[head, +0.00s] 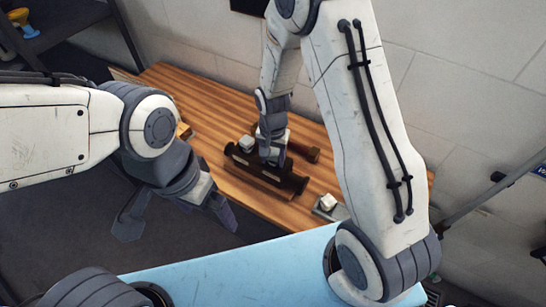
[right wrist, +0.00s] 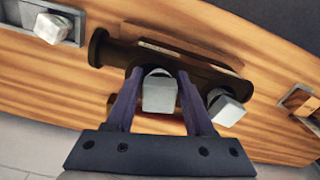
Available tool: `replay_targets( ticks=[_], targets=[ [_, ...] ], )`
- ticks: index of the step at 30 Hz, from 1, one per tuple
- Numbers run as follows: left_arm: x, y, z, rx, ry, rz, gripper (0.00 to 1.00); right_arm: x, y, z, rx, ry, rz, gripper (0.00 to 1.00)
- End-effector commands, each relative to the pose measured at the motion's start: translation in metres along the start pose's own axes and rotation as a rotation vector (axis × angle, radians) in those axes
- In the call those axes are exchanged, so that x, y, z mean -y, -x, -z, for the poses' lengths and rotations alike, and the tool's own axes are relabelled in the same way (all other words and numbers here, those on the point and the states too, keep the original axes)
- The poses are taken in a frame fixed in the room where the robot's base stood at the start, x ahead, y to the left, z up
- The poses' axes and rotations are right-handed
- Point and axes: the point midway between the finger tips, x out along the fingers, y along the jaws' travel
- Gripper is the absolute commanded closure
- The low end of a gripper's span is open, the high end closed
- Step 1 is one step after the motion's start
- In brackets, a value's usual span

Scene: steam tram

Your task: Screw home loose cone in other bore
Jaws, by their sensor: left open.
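A dark brown body (head: 262,175) lies on the wooden table; it also shows in the right wrist view (right wrist: 185,68). Two pale grey square-headed cones stand at it. One cone (right wrist: 159,92) is between the fingers of my right gripper (right wrist: 160,85), with narrow gaps visible on both sides. The other cone (right wrist: 227,108) is beside the right finger and looks tilted. It also shows in the head view (head: 247,143). How deep either cone sits is hidden. My left gripper (head: 222,207) is open and empty, in front of the table's near edge.
A small metal tray (head: 330,211) with a pale block (head: 328,201) is at the table's right. A light blue surface (head: 250,270) is nearest me. A wall stands behind the table.

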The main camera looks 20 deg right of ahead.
Motion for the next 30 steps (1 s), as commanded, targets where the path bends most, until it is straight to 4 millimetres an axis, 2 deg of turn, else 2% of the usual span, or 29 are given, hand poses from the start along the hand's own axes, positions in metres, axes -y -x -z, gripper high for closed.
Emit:
replay_targets(
  ticks=[1,3,8,16,25,30],
  targets=[
    [0.0000,0.0000,0.0000,0.000,0.000,0.000,0.00,0.0000,0.0002,0.0001,0.000,0.000,0.000,0.80],
    [0.0000,0.0000,0.0000,0.000,0.000,0.000,0.00,0.0000,0.0002,0.0001,0.000,0.000,0.000,1.00],
    [0.0000,0.0005,0.0000,0.000,0.000,0.000,0.00,0.0003,0.0005,0.0001,0.000,-0.033,0.000,1.00],
    [-0.0002,0.0028,0.0001,0.000,0.000,0.000,0.00,0.0035,0.0009,0.0009,-0.001,-0.323,0.001,1.00],
    [-0.0002,0.0028,0.0001,0.000,0.000,0.000,0.00,0.0037,0.0007,0.0009,-0.001,-0.358,0.001,1.00],
    [-0.0003,0.0044,0.0002,0.000,0.000,0.000,0.00,0.0049,0.0010,0.0015,-0.001,-0.477,0.001,1.00]
  ],
)
